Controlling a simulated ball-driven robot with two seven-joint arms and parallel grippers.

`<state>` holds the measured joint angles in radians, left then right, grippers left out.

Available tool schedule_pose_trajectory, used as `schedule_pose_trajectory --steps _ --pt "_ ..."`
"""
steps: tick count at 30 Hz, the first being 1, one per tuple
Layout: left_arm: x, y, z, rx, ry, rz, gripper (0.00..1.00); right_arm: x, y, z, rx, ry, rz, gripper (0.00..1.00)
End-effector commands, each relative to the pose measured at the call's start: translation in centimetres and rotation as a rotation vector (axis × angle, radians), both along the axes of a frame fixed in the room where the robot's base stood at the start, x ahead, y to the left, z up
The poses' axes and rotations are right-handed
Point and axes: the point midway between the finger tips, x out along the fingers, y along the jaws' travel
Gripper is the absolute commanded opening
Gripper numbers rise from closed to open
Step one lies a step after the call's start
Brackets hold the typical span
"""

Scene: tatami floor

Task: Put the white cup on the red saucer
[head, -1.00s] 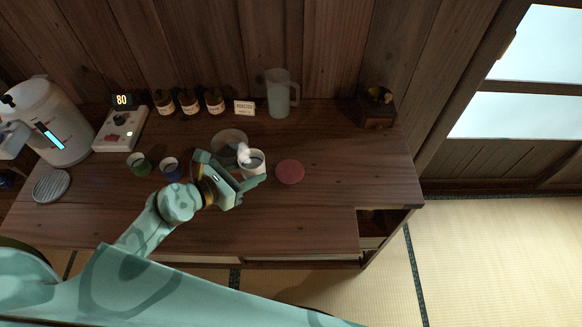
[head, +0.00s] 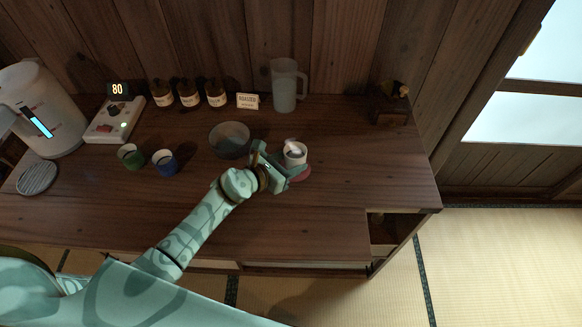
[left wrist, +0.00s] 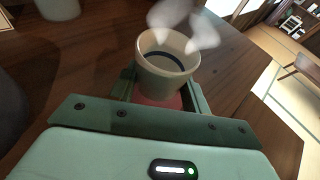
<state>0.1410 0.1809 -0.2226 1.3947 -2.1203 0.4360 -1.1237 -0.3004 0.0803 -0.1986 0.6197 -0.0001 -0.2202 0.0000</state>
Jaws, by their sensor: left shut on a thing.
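The white cup (head: 295,156) is upright between the fingers of my left gripper (head: 287,167), which is shut on it. In the left wrist view the cup (left wrist: 166,66) sits between the two fingers, with a dark ring inside and pale steam above it. The red saucer (head: 304,174) lies below the cup, mostly hidden by cup and gripper; a red patch also shows under the cup in the left wrist view (left wrist: 158,101). I cannot tell whether the cup touches the saucer. My right gripper is not in view.
A clear pitcher (head: 285,86) and several labelled jars (head: 189,93) stand at the back. The tabletop (head: 375,165) right of the saucer is clear.

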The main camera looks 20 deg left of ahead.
Motion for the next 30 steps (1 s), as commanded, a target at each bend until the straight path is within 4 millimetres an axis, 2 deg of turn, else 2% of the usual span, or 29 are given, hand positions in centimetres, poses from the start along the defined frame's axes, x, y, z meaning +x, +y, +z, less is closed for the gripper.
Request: schedule_pose_trajectory --steps 1,8,13,14,15,16,26,30 --pt "0.0 0.0 -1.4 -0.002 0.002 0.001 0.17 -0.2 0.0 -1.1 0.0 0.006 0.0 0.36" --pt "0.0 0.0 -0.9 0.0 -0.001 0.0 0.17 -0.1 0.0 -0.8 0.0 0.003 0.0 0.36" --pt "0.0 0.0 -1.4 0.0 -0.001 0.0 0.17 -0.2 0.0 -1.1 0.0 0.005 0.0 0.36" --pt "0.0 0.0 -1.4 0.0 0.0 0.0 0.53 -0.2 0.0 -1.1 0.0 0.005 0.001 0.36" --pt "0.0 0.0 -1.3 0.0 -0.001 0.0 0.64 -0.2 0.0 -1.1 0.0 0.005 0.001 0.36" --pt "0.0 0.0 -1.3 0.0 -0.001 0.0 0.69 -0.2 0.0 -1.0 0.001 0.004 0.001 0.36" --pt "0.0 0.0 -0.8 -0.001 -0.002 0.0 0.69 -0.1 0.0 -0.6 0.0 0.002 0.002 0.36" --pt "-1.7 1.0 0.0 0.003 -0.002 0.0 0.69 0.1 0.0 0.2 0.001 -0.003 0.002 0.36"
